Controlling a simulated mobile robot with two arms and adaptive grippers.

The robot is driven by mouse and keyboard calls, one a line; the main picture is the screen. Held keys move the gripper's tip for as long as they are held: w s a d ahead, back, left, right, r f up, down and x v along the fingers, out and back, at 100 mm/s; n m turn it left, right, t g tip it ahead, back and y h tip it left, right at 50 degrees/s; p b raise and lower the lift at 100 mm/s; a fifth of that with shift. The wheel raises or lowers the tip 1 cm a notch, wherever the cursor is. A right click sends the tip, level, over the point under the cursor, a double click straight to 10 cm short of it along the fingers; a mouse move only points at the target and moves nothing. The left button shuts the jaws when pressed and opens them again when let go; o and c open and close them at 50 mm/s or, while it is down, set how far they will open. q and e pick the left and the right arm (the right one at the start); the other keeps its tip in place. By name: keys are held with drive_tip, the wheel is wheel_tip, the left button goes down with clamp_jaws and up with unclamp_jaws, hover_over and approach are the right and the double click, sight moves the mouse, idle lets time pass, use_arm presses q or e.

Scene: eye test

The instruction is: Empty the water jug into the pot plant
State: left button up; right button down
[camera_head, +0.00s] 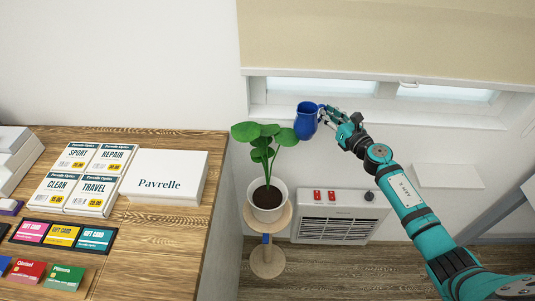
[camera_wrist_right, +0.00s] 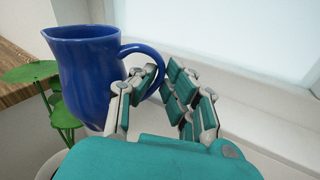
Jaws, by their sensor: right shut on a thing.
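The blue water jug (camera_head: 306,121) is held up beside the window sill, to the upper right of the pot plant. My right gripper (camera_head: 327,115) is shut on its handle. In the right wrist view the jug (camera_wrist_right: 88,75) looks close to upright, with the gripper's fingers (camera_wrist_right: 160,100) around the handle; the inside of the jug is hidden. The pot plant (camera_head: 267,199) has a white pot with dark soil and several broad green leaves, and stands on a round wooden stand. Some of its leaves (camera_wrist_right: 62,118) show behind the jug. My left gripper is not in view.
A wooden counter (camera_head: 190,225) at the left holds a white Pavrelle box (camera_head: 166,177), price cards (camera_head: 90,178) and gift cards. A white heater (camera_head: 332,222) with red switches is right of the plant stand (camera_head: 268,262). The window blind (camera_head: 400,38) hangs above the sill.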

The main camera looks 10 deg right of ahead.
sight(306, 122)
drive_tip(key=shift+a, duration=0.1)
wheel_tip(306, 122, down, 8)
drive_tip(key=a+n+b, duration=0.3)
drive_tip(key=n+b, duration=0.1)
drive_tip(key=b, duration=0.5)
drive_tip(key=shift+n+t, duration=0.3)
drive_tip(key=shift+n, duration=0.4)
drive_tip(key=r+p, duration=0.2)
drive_tip(key=s+r+p, duration=0.1)
drive_tip(key=r+p, duration=0.1)
drive_tip(key=shift+s+a, duration=0.1)
drive_tip(key=shift+a, duration=0.3)
drive_tip(key=shift+s+a+r+n+p, duration=0.35)
drive_tip(key=shift+a+r+n+p, duration=0.2)
drive_tip(key=shift+a, duration=0.2)
drive_tip(key=shift+a+r+n, duration=0.2)
drive_tip(key=shift+a+n, duration=0.05)
drive_tip(key=shift+n, duration=0.1)
drive_tip(key=r+n+p, duration=0.1)
drive_tip(key=a+r+n+p, duration=0.1)
drive_tip(key=n, duration=0.1)
drive_tip(key=a+r+n+p, duration=0.1)
drive_tip(key=n, duration=0.1)
drive_tip(key=shift+s+a+r, duration=0.25)
drive_tip(key=shift+s+r, duration=0.15)
drive_tip(key=shift+s+a+r+n+t+p, duration=0.25)
drive_tip(key=shift+a+r+n, duration=0.2)
drive_tip(key=shift+n, duration=0.35)
